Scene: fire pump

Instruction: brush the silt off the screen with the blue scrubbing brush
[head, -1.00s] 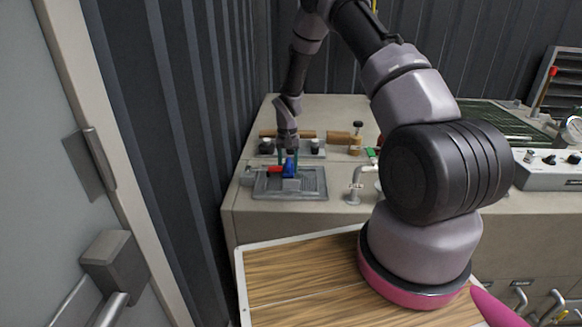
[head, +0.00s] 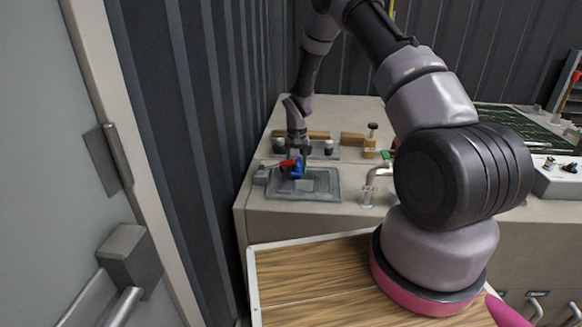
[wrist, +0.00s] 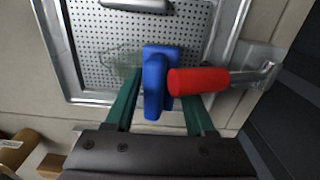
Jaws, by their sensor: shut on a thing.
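The blue scrubbing brush (wrist: 156,82) is between the two green fingers of my gripper (wrist: 158,108), which is shut on it. In the head view my gripper (head: 299,155) and the brush (head: 297,171) are over the back left part of the framed screen (head: 322,184). In the wrist view the screen (wrist: 97,45) is a perforated metal plate in a metal frame. A thin greenish patch of silt (wrist: 122,57) lies on it beside the brush head. I cannot tell whether the brush touches the screen.
A red-gripped metal lever (wrist: 198,80) sits close beside the brush; its red grip also shows in the head view (head: 286,163). A tap (head: 372,185) stands right of the screen. The ribbed wall (head: 200,130) is close on the left.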

